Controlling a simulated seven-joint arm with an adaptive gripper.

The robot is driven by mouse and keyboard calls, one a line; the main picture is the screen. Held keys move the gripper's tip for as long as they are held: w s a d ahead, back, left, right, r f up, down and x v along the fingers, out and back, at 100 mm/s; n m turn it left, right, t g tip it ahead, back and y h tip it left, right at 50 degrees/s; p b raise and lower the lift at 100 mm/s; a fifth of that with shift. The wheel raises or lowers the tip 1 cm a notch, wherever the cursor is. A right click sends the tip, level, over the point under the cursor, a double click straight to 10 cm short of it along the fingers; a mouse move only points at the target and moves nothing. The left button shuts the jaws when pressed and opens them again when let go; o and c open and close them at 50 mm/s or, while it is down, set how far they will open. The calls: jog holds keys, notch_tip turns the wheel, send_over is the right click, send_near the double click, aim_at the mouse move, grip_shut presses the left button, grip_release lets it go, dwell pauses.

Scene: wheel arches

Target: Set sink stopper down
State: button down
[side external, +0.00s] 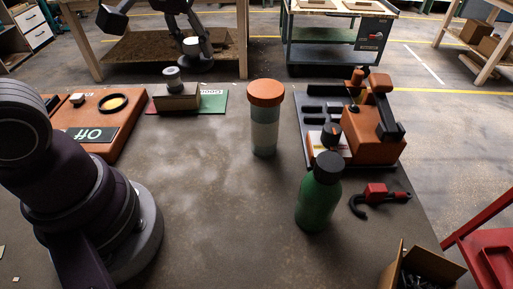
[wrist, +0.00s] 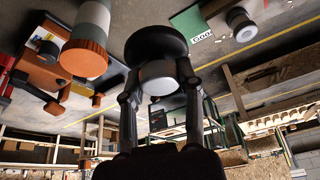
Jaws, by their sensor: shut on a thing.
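The sink stopper is a black disc with a pale grey knob; it hangs in my gripper (side external: 190,42) at the top of the side external view. In the wrist view the stopper (wrist: 155,45) shows large and close, its knob between the two fingertips (wrist: 158,80). My gripper is shut on the knob, with the black disc beyond the fingertips. In the side external view the stopper appears above the far table edge, apart from the tabletop things; its exact height cannot be told.
A wooden block with a grey knob (side external: 175,98) stands by a green card (side external: 213,101). An orange panel (side external: 78,125) is at left. An orange-capped bottle (side external: 265,118), a green bottle (side external: 320,195), a red clamp (side external: 378,198) and an orange machine (side external: 372,135) stand right. The table's middle is clear.

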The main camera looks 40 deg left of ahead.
jog(key=w+d+m+h, duration=0.15)
jog(key=d+m, duration=0.35)
jog(key=d, duration=0.5)
jog(key=m+g+h, duration=0.2)
jog(key=m+h, duration=0.3)
jog(key=m, duration=0.7)
send_over(285, 286)
jog(key=shift+y, duration=0.25)
jog(key=f, duration=1.2)
jog(key=s+f, duration=0.1)
jog(key=f, duration=0.6)
jog(key=shift+d+f, duration=0.1)
jog(key=shift+d, duration=0.05)
jog(key=c, duration=0.7)
grip_release()
jog(key=shift+f, duration=0.1)
